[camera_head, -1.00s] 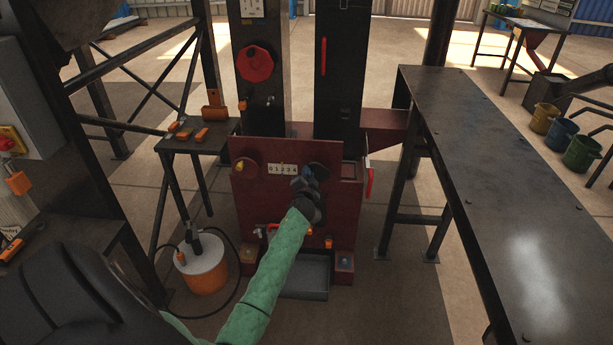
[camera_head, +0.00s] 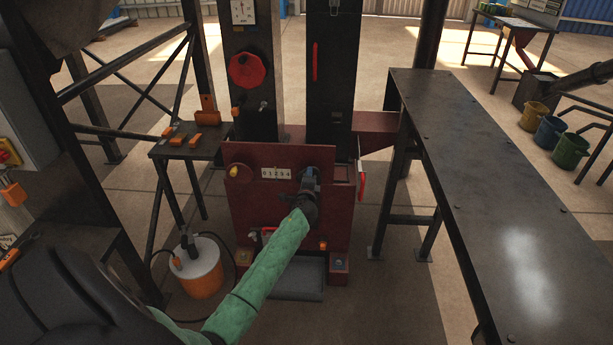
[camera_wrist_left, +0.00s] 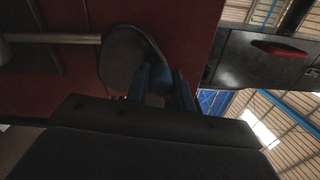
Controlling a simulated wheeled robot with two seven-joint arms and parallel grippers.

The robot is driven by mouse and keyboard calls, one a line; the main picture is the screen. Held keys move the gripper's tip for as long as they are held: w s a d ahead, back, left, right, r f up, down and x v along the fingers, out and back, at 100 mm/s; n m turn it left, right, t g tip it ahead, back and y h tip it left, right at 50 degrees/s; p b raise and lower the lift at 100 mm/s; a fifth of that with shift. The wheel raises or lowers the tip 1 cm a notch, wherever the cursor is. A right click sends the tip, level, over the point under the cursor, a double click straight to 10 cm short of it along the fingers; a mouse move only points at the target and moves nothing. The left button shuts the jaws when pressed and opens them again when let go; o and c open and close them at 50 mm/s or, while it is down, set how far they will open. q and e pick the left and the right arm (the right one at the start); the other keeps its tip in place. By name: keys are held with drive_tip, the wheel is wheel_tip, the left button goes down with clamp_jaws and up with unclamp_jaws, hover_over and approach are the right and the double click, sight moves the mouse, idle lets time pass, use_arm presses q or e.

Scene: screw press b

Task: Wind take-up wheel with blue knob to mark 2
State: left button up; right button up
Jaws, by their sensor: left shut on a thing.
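The take-up wheel (camera_head: 320,156) is a dark round disc on the front of the dark red press panel, right of the white 0-to-4 scale (camera_head: 276,173). My left gripper (camera_head: 311,177) is in front of it and covers much of it. In the left wrist view the wheel (camera_wrist_left: 122,55) is a dark disc, and the blue knob (camera_wrist_left: 158,79) sits between my blue fingers, which are shut on it. I cannot tell which mark the scale reads. My right gripper is not in view.
A red handle (camera_head: 362,184) sticks out at the panel's right side. A long dark table (camera_head: 470,150) stands to the right, a small table (camera_head: 185,150) to the left. An orange-and-white bucket (camera_head: 201,270) is on the floor.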

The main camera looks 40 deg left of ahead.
use_arm(q)
drive_tip(key=shift+w+d+m, duration=0.1)
drive_tip(key=shift+d+m, duration=0.15)
drive_tip(key=shift+m, duration=0.25)
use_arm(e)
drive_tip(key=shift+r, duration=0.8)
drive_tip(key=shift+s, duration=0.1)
use_arm(q)
drive_tip(key=o, duration=1)
drive_tip(key=v, duration=0.7)
drive_tip(key=shift+s+d, duration=0.2)
drive_tip(key=shift+s, duration=0.15)
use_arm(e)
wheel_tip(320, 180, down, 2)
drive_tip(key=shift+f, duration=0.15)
